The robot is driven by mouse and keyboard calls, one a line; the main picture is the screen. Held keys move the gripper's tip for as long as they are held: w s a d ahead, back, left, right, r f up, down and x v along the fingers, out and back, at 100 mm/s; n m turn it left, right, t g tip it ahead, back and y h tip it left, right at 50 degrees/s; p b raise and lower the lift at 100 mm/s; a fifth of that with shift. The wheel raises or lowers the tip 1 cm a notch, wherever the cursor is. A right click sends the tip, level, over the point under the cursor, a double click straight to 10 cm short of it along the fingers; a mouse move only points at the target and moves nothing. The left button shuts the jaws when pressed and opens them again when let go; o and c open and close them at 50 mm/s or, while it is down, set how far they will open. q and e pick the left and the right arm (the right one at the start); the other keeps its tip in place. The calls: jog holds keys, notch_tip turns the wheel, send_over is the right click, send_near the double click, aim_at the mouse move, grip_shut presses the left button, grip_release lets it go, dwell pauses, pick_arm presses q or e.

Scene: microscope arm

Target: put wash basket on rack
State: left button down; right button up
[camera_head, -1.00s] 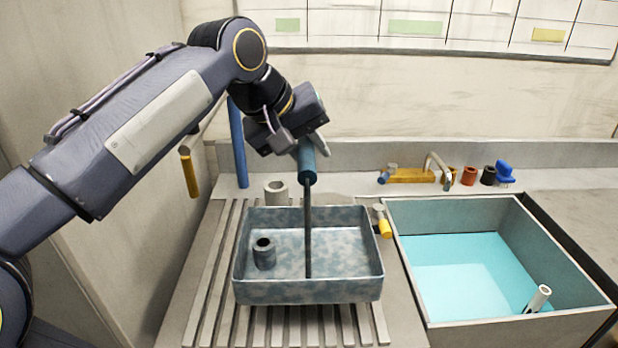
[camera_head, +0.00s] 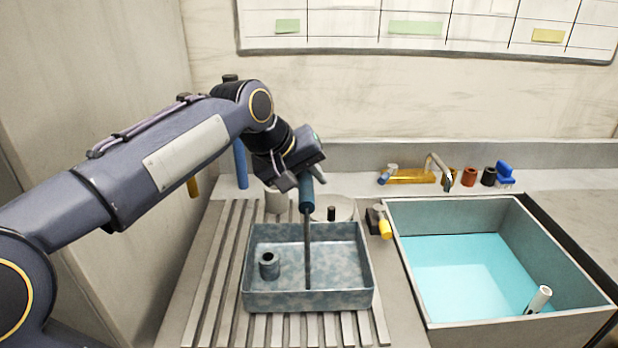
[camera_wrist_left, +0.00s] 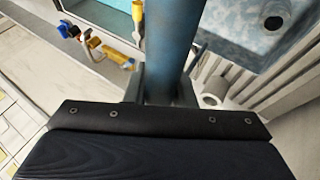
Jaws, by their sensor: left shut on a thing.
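The wash basket (camera_head: 343,298) is a mottled grey-blue rectangular tray with a tall upright handle rod (camera_head: 308,255) topped by a blue grip (camera_head: 307,192). A small grey cylinder (camera_head: 269,265) stands inside it. My left gripper (camera_head: 298,178) is shut on the blue grip; the blue grip fills the middle of the left wrist view (camera_wrist_left: 172,45). The basket is over the slatted rack (camera_head: 205,270); I cannot tell whether it touches the slats. My right gripper is not in view.
A sink (camera_head: 590,295) with turquoise liquid and a white tube (camera_head: 538,299) is at right. A yellow-handled valve (camera_head: 385,228) sits between rack and sink. A white cylinder (camera_head: 277,201) and a round dish (camera_head: 340,207) stand behind the basket. A wall bounds the left.

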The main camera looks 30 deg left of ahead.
pick_arm(q)
jog(key=c, duration=1.2)
grip_release()
jog(key=v, duration=1.2)
jog(key=shift+p, duration=0.35)
